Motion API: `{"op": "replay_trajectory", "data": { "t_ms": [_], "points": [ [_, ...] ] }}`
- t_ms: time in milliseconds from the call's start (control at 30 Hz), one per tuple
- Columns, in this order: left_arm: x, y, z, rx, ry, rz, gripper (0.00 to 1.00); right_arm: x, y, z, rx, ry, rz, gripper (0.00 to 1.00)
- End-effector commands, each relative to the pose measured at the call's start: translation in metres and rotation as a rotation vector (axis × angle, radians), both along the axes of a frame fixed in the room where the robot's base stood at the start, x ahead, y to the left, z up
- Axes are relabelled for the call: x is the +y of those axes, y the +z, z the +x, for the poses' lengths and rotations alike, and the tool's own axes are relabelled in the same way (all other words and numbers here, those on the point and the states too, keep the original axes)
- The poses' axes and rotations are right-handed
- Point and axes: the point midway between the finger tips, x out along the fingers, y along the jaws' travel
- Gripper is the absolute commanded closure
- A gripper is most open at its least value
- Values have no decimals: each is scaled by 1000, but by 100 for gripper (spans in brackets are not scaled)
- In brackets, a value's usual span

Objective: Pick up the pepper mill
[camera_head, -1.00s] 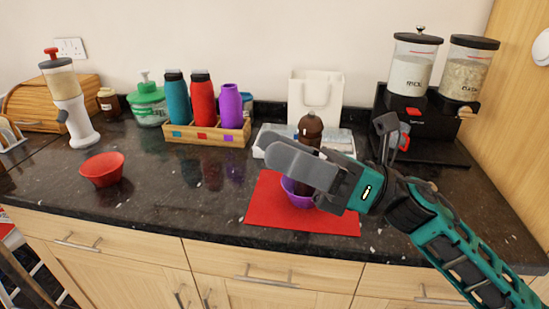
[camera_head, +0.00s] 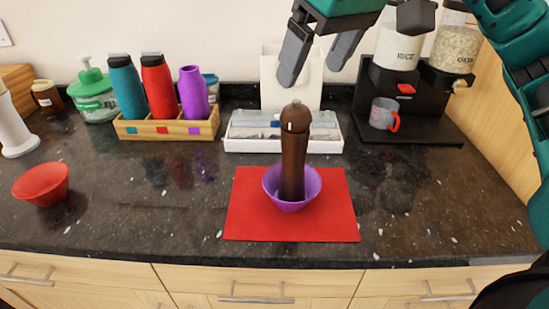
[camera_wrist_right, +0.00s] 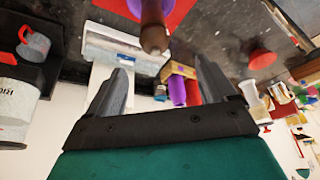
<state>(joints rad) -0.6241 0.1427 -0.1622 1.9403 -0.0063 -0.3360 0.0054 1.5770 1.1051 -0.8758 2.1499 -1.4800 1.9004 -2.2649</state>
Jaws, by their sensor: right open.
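The dark brown pepper mill (camera_head: 294,155) stands upright in a purple bowl (camera_head: 311,186) on a red mat (camera_head: 335,222). Its lower end is hidden inside the bowl. My right gripper (camera_head: 314,79) is open and empty, above and slightly behind the mill's top, with its fingers pointing down. In the right wrist view, the mill (camera_wrist_right: 153,27) is at the top middle, beyond the open fingertips of my right gripper (camera_wrist_right: 161,70) and apart from them. My left gripper does not show in any view.
A white cutlery tray (camera_head: 240,146) and a white bag (camera_head: 280,95) are behind the mill. A bottle crate (camera_head: 165,134) stands left, a red bowl (camera_head: 42,184) farther left. A dispenser stand (camera_head: 425,152) with a grey mug (camera_head: 381,113) is right. Counter beside the mat is clear.

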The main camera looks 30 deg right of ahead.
Motion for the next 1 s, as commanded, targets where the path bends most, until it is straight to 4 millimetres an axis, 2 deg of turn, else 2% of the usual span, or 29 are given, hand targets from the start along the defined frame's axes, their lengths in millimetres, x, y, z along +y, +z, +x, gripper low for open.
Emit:
{"op": "replay_trajectory", "data": {
  "t_ms": [67,400,633,833,1000],
  "points": [
    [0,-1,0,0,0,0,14,-3,-5,2,-5,0,-17,16],
    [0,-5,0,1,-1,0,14,0,-60,24,-1,2,-14,16],
    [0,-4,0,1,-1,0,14,0,-75,30,-2,0,-13,16],
    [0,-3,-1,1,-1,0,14,-2,-103,41,-1,1,-12,16],
    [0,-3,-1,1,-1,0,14,-1,-117,47,-5,1,-13,16]
  ]
}}
